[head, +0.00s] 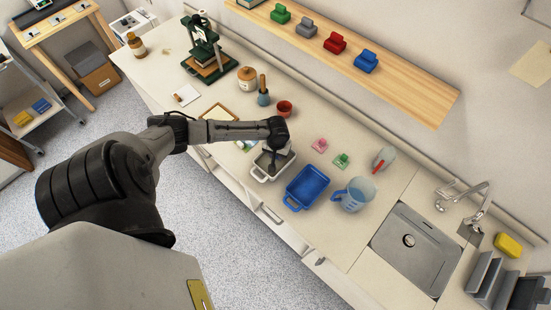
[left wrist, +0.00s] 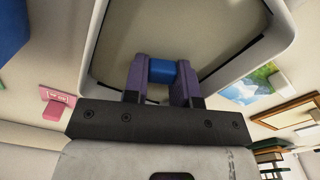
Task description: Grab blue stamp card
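My left gripper (head: 277,158) reaches down into the white tray (head: 262,177) on the counter. In the left wrist view, its two purple fingers (left wrist: 160,78) stand on either side of a small blue block, part of the blue stamp card (left wrist: 161,71). The block fills the gap between the fingers, which look closed on it. The rest of the card is hidden behind the gripper. The tray (left wrist: 285,35) surrounds the fingers in that view. A pink stamp card (head: 320,145) and a green one (head: 341,160) lie on the counter. My right gripper is not in view.
A blue tray (head: 307,188) stands right beside the white one, with a measuring jug (head: 354,195) and sink (head: 414,250) further right. A red cup (head: 285,108) and brown jar (head: 247,79) stand behind. Coloured blocks sit on the shelf (head: 420,92).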

